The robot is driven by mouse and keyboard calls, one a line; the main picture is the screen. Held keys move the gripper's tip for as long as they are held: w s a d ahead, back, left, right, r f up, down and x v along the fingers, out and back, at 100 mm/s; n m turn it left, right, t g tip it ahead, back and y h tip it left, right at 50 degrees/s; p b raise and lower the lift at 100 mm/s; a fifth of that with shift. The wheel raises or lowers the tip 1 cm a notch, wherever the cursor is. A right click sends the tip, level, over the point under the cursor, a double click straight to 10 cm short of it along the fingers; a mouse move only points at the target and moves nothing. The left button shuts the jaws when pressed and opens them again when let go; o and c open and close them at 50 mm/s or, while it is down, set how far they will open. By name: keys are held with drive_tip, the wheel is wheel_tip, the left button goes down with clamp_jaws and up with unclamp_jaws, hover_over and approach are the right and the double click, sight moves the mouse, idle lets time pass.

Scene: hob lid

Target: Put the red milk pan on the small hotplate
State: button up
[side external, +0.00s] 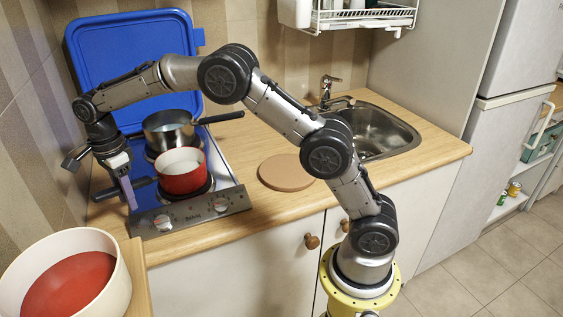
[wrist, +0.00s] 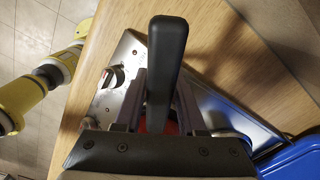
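The red milk pan (side external: 182,178) is at the front hotplate (side external: 208,188) of the hob, upright, with its dark handle (side external: 138,185) pointing left. I cannot tell whether its base touches the plate. My gripper (side external: 129,192) is at this handle, pointing down. In the wrist view the black handle (wrist: 166,60) lies between my two fingers (wrist: 160,95), with a bit of red pan (wrist: 171,127) behind. Whether the fingers press on the handle is not clear. The rear hotplate is mostly hidden under a steel pan (side external: 168,137).
The steel pan's black handle (side external: 221,117) points right over the worktop. The blue lid (side external: 120,50) stands open behind the hob. A round wooden board (side external: 286,173) lies right of the hob, before the sink (side external: 375,130). A large cream pot (side external: 112,290) stands front left.

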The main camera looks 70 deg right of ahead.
drive_tip(key=o, duration=0.4)
drive_tip(key=shift+c, duration=0.2)
drive_tip(key=shift+f, duration=0.1)
wheel_tip(320, 180, up, 14)
idle(0.5)
